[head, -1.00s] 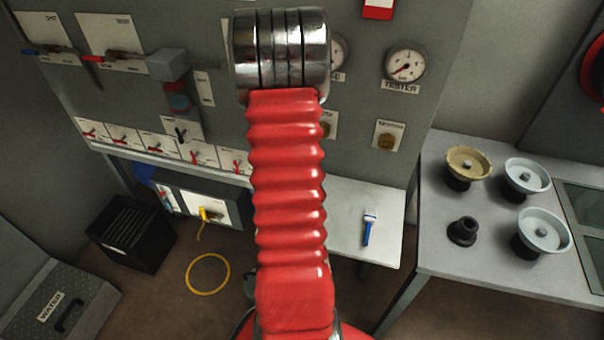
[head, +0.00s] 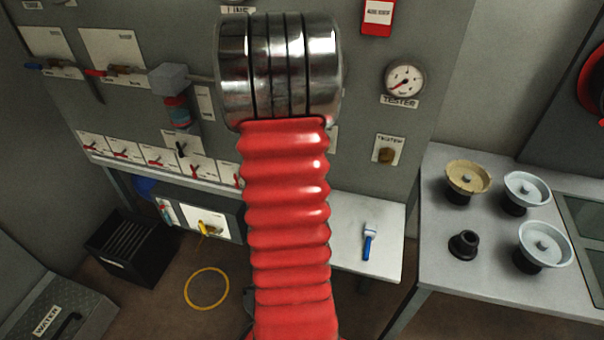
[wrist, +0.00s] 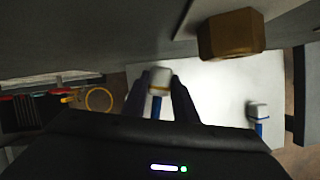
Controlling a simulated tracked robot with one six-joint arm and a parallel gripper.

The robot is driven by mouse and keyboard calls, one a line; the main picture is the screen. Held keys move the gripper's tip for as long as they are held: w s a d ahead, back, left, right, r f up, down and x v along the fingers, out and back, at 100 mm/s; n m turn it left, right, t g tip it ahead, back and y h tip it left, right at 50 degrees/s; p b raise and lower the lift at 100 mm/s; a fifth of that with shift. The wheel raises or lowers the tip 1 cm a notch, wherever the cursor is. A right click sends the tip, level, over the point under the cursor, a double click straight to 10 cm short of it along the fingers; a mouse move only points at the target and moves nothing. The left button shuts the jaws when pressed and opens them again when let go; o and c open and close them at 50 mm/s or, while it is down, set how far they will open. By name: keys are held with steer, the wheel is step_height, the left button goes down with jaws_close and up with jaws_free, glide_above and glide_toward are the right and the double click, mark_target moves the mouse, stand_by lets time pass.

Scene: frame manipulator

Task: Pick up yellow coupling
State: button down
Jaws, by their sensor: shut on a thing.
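My gripper (wrist: 158,84) shows in the wrist view with two dark fingers shut on a white-headed tool (wrist: 160,77). The tool has a thin yellowish band and a blue handle, partly hidden by my wrist. My red arm hides the gripper in the head view. A yellow coupling (head: 203,228) with a yellow hose (head: 207,288) is at a white panel low on the left, apart from my gripper. The hose also shows in the wrist view (wrist: 99,99).
A brass hex fitting (wrist: 231,34) is on the wall panel. Another blue-handled tool (head: 369,241) lies on the white table (head: 390,265). A black crate (head: 128,248) stands at left. Handwheels (head: 467,178) stand on the right bench (head: 440,270).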

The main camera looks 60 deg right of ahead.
steer(key=s+a, duration=0.2)
steer(key=a, duration=1.6)
steer(key=shift+s, duration=0.4)
